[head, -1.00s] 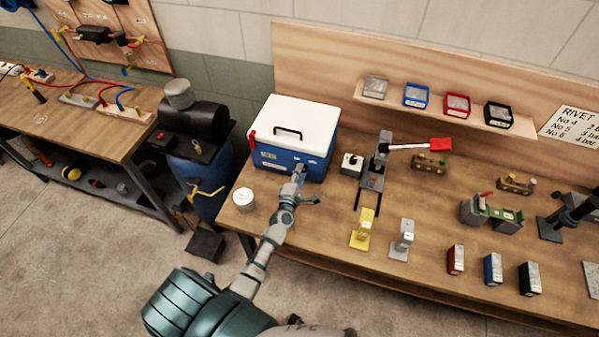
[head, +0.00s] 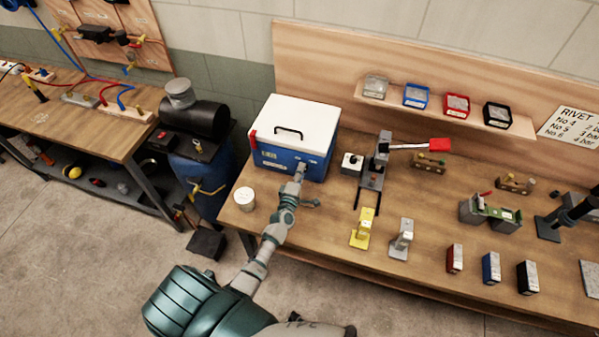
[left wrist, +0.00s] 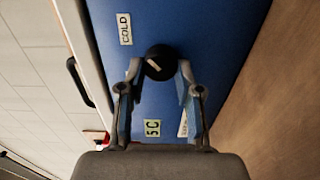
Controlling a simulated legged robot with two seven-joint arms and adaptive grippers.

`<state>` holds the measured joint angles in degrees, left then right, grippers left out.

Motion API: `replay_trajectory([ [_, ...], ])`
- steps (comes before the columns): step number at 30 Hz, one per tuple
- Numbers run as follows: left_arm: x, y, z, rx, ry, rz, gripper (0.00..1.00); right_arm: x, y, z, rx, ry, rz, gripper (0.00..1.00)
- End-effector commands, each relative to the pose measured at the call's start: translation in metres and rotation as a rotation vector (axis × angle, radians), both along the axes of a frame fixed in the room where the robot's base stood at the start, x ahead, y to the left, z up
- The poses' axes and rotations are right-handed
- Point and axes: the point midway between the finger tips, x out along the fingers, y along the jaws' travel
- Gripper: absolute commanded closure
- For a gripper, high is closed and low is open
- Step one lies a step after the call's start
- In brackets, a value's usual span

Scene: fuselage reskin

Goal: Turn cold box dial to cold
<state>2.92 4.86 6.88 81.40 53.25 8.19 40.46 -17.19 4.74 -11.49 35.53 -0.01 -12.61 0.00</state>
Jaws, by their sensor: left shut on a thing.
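The cold box (head: 290,150) is blue with a white lid and stands at the left end of the right-hand workbench. Its black round dial (left wrist: 160,62) is on the blue front face, with a pale pointer mark slanting across it. A COLD label (left wrist: 125,28) is up and left of the dial in the left wrist view. My left gripper (head: 300,173) reaches the box front. In the left wrist view its fingers (left wrist: 160,75) are on either side of the dial, shut on it. They partly cover a small label beside the dial. My right gripper is not in view.
A white cup (head: 244,198) stands left of my forearm. A small box with a black knob (head: 351,163) and a red-handled press (head: 375,165) stand right of the cold box. Yellow (head: 362,230) and grey stands are nearer the bench's front edge.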

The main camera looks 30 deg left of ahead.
Motion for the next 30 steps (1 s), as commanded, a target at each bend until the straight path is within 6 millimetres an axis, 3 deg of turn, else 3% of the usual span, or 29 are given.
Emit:
replay_trajectory([
  [2,-0.001,-0.007,-0.006,-0.004,0.014,-0.013,1.0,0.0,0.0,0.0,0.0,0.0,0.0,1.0],
  [3,-0.001,-0.007,-0.007,-0.005,0.014,-0.013,0.56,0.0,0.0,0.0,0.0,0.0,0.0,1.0],
  [5,-0.001,-0.007,-0.006,-0.005,0.013,-0.013,0.41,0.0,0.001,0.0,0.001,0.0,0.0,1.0],
  [17,-0.008,-0.002,-0.005,-0.006,0.007,-0.006,0.41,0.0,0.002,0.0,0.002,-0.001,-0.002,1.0],
  [30,-0.093,-0.026,-0.006,-0.005,0.011,-0.007,0.41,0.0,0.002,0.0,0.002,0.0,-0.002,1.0],
])
